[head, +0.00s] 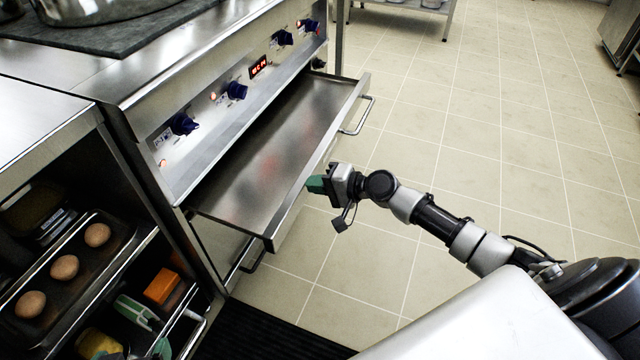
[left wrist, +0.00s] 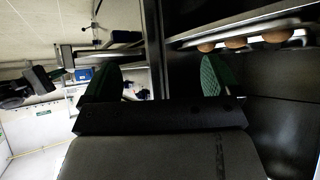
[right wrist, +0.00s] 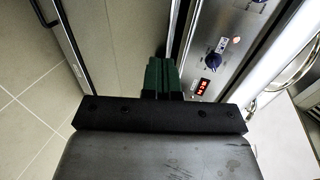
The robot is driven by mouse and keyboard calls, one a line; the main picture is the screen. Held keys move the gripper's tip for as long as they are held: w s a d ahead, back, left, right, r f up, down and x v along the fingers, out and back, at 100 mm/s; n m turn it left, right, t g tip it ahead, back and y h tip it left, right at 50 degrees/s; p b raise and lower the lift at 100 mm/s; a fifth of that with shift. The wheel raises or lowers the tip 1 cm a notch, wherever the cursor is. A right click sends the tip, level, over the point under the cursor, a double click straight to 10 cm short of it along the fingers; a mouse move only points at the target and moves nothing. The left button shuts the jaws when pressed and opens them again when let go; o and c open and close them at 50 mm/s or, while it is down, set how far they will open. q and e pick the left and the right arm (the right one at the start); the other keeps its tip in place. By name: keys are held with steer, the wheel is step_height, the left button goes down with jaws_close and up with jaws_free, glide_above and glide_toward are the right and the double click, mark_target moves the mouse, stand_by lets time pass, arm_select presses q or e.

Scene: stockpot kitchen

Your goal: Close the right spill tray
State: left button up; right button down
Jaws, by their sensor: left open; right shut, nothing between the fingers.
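The spill tray (head: 270,160) is a shallow steel tray pulled out from under the stove's control panel in the head view. A bar handle (head: 357,116) is on its front, near the far end. My right gripper (head: 316,184) is shut and empty, its green fingertips at the tray's front edge; whether they touch cannot be told. In the right wrist view the shut fingers (right wrist: 162,76) show beside a steel surface, with the panel to their right. My left gripper (left wrist: 160,75) is open and empty in the left wrist view, near the shelf with eggs.
The control panel (head: 235,95) has blue knobs and a red display. A rack (head: 140,255) at the left holds eggs and other items. Another handle (head: 250,256) is below the tray's near end. Tiled floor (head: 500,130) is clear to the right.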

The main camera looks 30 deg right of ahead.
glide_toward(249, 176)
steer(key=shift+s+d+r, duration=0.95)
steer(key=shift+s, duration=0.2)
steer(key=w+a, duration=0.2)
steer(key=shift+w+a+f+b, duration=0.1)
steer(key=shift+w+a+b, duration=0.15)
steer(key=shift+w+b, duration=0.15)
steer(key=w+a+b, duration=0.1)
steer(key=w+a, duration=0.2)
steer(key=shift+w, duration=0.25)
steer(key=w+a, duration=0.1)
steer(key=w+a+b, duration=0.1)
steer(key=shift+w+a+b, duration=0.15)
steer(key=shift+w+b, duration=0.15)
steer(key=shift+w, duration=0.1)
arm_select(q)
steer(key=w+d+r+t+h, duration=0.3)
steer(key=w+r+t, duration=0.1)
steer(key=r+t, duration=0.5)
steer(key=shift+w+r, duration=0.15)
steer(key=shift+w, duration=0.05)
arm_select(e)
steer(key=shift+w+a, duration=0.15)
steer(key=shift+w, duration=0.1)
